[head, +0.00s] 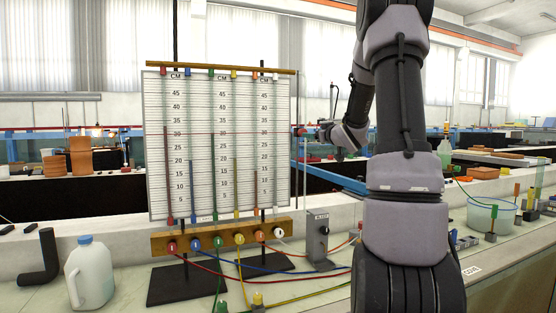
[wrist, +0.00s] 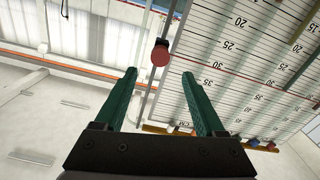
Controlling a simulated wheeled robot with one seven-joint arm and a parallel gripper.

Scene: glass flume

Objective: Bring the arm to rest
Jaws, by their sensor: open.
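My arm rises through the right half of the head view and bends back toward the measuring board. My gripper (wrist: 159,76) shows in the wrist view with its two green fingers spread apart and nothing between them. A red round knob (wrist: 160,53) on a thin grey post sits just past the fingertips, apart from them as far as I can see. In the head view the red knob (head: 299,130) is at the right edge of the white ruled board (head: 180,105), close to my wrist. My fingers are too small there to make out.
A wooden manifold (head: 215,240) with coloured knobs and hoses is below the board. A white jug (head: 88,272) and a black elbow pipe (head: 42,258) stand at the left. A clear tub (head: 490,217) stands at the right. Open air lies above the bench left of the board.

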